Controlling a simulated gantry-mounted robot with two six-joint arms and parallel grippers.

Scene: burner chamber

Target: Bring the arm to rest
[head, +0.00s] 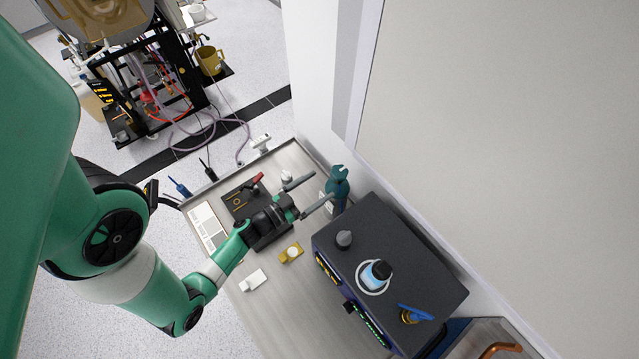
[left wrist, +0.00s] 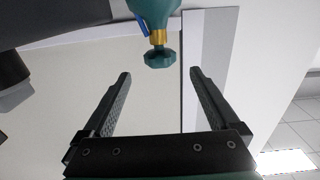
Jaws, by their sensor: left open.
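My left arm is green and white and reaches in from the left over the bench. My left gripper (head: 308,194) is open, with its two dark fingers spread and nothing between them. In the left wrist view the open fingers (left wrist: 158,88) also show empty. A teal bottle-like object with a brass neck and a knob (left wrist: 158,58) appears beyond the fingertips there. In the head view a teal object (head: 338,184) stands close to one fingertip by the wall; whether they touch cannot be told. My right gripper is not in view.
A dark box-shaped unit (head: 415,245) on the bench's right carries a clear bottle with a dark cap (head: 377,272), a grey knob-like piece (head: 344,239) and a blue-and-yellow item (head: 412,315). A yellow item (head: 291,253) and a white block (head: 253,280) lie on the bench (head: 290,310).

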